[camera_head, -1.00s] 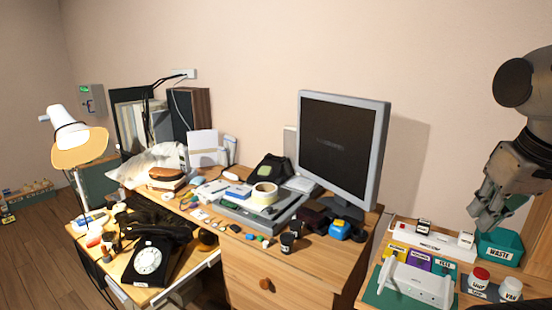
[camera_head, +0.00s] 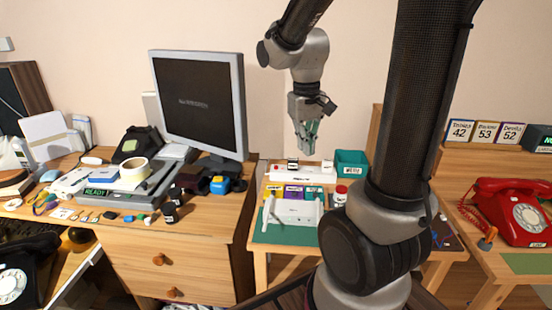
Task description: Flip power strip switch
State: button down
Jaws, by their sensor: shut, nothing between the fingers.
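A white power strip (camera_head: 312,178) lies along the back of the small table right of the monitor. Dark plugs or adapters stand on it, and a small red spot near its left end may be its switch; its position is too small to tell. My gripper (camera_head: 308,148) points down above the strip, apart from it as far as I can see. Its fingers are shut and empty.
A teal bin (camera_head: 352,158) stands right of the strip. A white router-like box (camera_head: 297,214) with upright antennas and coloured cards is in front. A red-lidded jar (camera_head: 340,196) is nearby. The monitor (camera_head: 199,100) stands left; a red phone (camera_head: 510,205) sits right.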

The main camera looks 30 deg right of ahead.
jog(key=w+d+f+m+h, duration=0.1)
jog(key=w+d+f, duration=0.1)
jog(key=w+f, duration=0.5)
jog(key=w+d+f+m, duration=0.2)
jog(key=w+d+f, duration=0.1)
jog(key=w, duration=0.8)
notch_tip(320, 180, up, 3)
jog(key=m+t, duration=0.3)
send_over(277, 166)
jog(key=s+a, duration=0.2)
jog(key=shift+s, duration=0.2)
jog(key=x, duration=1.4)
jog(key=shift+s, duration=0.3)
jog(key=shift+d, duration=0.1)
jog(key=shift+w+f, duration=0.1)
jog(key=shift+f, duration=0.3)
